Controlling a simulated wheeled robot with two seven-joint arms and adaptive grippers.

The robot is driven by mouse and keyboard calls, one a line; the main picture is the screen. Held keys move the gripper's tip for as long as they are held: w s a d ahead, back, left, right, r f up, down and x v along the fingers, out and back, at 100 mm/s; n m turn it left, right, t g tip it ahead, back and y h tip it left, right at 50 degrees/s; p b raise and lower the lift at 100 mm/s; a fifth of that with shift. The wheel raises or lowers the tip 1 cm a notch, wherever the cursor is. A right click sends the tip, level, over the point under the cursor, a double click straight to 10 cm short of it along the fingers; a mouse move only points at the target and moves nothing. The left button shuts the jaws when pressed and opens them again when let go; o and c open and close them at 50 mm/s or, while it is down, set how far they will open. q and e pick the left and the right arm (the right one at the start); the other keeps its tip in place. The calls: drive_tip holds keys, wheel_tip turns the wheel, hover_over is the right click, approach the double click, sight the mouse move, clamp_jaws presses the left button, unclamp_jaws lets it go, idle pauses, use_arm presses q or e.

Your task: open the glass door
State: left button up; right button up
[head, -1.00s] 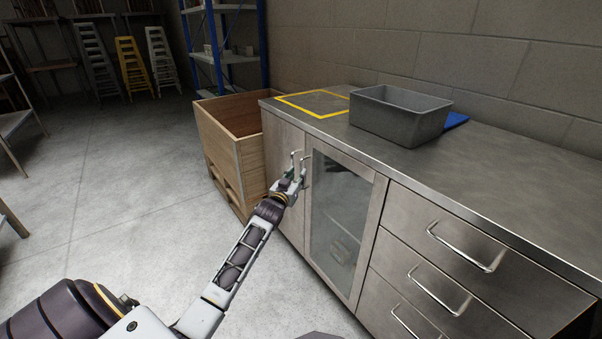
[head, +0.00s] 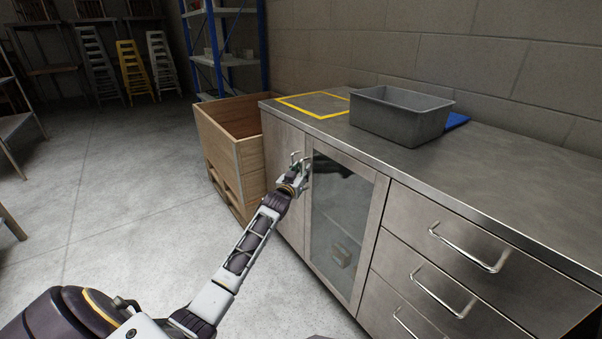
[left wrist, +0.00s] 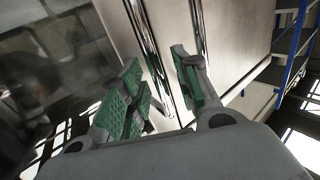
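The glass door (head: 340,215) is in the front of the steel cabinet, between a solid door (head: 284,150) on its left and a stack of drawers. It looks shut. Its upright bar handle (head: 307,172) is at its upper left edge, beside the solid door's handle (head: 294,158). My left gripper (head: 297,177) is at these handles. In the left wrist view its two green-padded fingers (left wrist: 158,90) are apart, with a metal bar (left wrist: 152,55) running between them. I cannot tell whether a pad touches the bar. My right gripper is not in view.
A grey metal bin (head: 398,118) and a blue item (head: 456,121) stand on the worktop, near a yellow-outlined square (head: 312,104). A wooden crate (head: 228,150) stands left of the cabinet. Drawers with bar handles (head: 468,247) are at right. Floor (head: 120,220) in front is clear.

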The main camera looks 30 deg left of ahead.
use_arm(q)
clamp_jaws()
drive_tip(key=shift+s+a, duration=0.1)
drive_tip(key=shift+s, duration=0.05)
idle(0.4)
